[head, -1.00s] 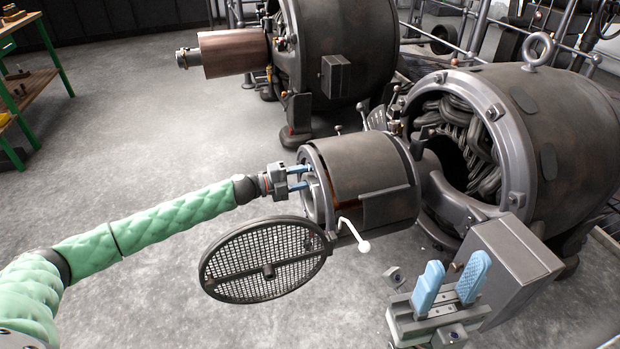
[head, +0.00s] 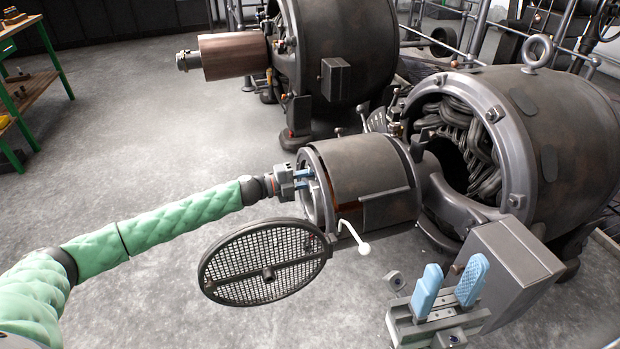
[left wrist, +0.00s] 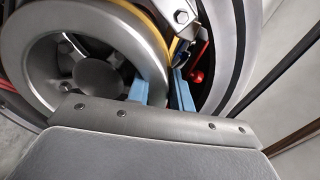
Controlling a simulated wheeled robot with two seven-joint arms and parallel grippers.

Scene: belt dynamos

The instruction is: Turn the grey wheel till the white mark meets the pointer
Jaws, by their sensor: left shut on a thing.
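The grey wheel (left wrist: 152,62) fills the upper left of the left wrist view, with a dished centre and holes around its hub. In the head view the housing hides most of it. My left gripper (head: 311,179) reaches into the open end of the round housing (head: 362,165). In the left wrist view its blue fingers (left wrist: 161,88) are shut on the wheel's rim, one on each side. I cannot make out the white mark or the pointer. My right gripper (head: 451,280) is open and empty at the lower right, apart from the wheel.
A round mesh cover (head: 240,270) hangs open below the housing, beside a white-knobbed lever (head: 354,237). A grey box (head: 510,275) stands behind my right gripper. A large dynamo (head: 560,140) is at the right, another (head: 345,50) behind.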

